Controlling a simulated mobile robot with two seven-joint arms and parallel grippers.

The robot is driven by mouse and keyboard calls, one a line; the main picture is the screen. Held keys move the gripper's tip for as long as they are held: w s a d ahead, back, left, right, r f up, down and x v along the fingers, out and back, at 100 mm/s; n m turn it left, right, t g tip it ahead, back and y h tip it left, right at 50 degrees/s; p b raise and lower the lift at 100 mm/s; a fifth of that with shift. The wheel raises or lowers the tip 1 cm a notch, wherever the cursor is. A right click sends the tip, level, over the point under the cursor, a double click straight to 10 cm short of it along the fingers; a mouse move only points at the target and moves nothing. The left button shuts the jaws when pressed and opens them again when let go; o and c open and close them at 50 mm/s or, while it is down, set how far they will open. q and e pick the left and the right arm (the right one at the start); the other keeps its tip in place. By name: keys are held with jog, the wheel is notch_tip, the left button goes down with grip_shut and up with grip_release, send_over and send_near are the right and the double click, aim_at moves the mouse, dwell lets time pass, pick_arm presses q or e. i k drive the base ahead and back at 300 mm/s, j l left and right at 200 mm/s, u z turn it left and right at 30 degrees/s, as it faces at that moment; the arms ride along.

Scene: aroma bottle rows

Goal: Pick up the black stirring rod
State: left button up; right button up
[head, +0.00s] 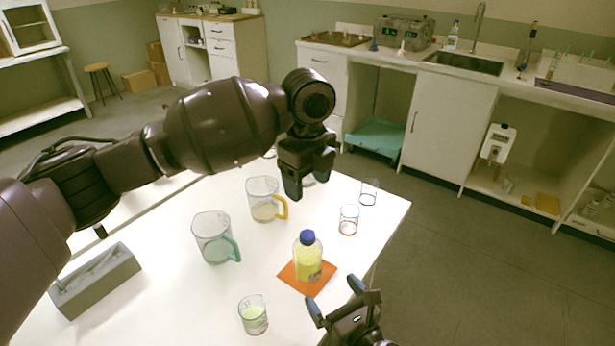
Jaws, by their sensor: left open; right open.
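I cannot make out a black stirring rod for certain in the head view. My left gripper (309,181) is open and empty above the back of the table, in front of part of the glassware there. My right gripper (337,300) is open and empty at the table's front right edge, near the yellow bottle with a blue cap (308,258), which stands on an orange mat (287,276).
On the white table (165,300) stand a beaker with a teal handle (213,240), a beaker with a yellow handle (262,205), a small glass of pale liquid (253,316) and two small glasses (348,220), (369,192). Lab counters (450,120) stand behind; floor on the right is clear.

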aim_at(102, 233)
jog(key=k+l, duration=0.75)
jog(key=k, duration=0.1)
